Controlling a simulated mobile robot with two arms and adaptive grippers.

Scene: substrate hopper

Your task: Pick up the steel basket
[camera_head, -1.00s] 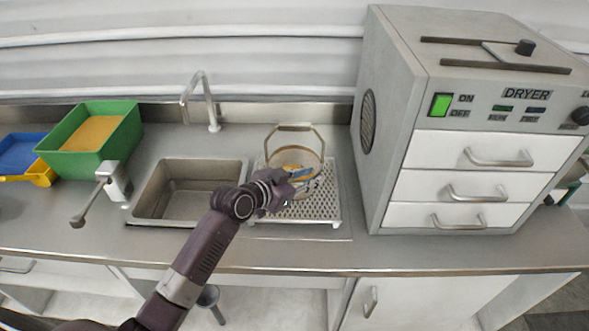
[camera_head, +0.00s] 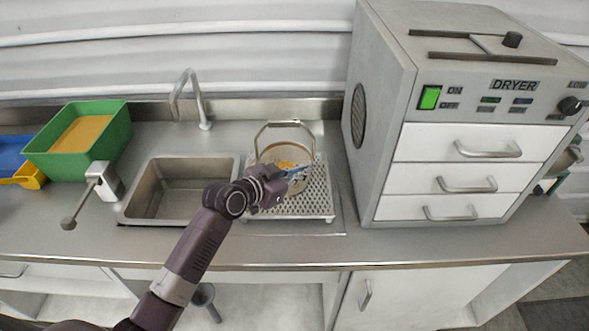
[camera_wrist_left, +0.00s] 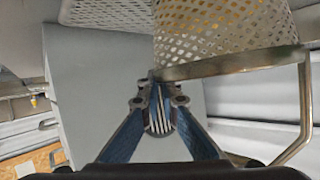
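The steel basket (camera_head: 299,180) is a perforated round basket with a raised loop handle (camera_head: 283,123) and some orange and pale contents. It stands upright on the perforated drain tray (camera_head: 318,205). My left gripper (camera_head: 292,171) reaches it from the front left and hides part of its front. In the left wrist view the basket's mesh wall (camera_wrist_left: 220,30) fills the upper right, with its rim at the fingertips. My left gripper (camera_wrist_left: 157,88) has its blue fingers drawn together there, shut on the rim by its look. My right gripper is in neither view.
A sink (camera_head: 180,190) lies left of the tray, with a tap (camera_head: 200,105) behind it. A green bin (camera_head: 85,140) and a blue bin (camera_head: 12,155) stand farther left. The large dryer (camera_head: 460,150) stands close on the right. Bare counter (camera_head: 300,250) runs along the front.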

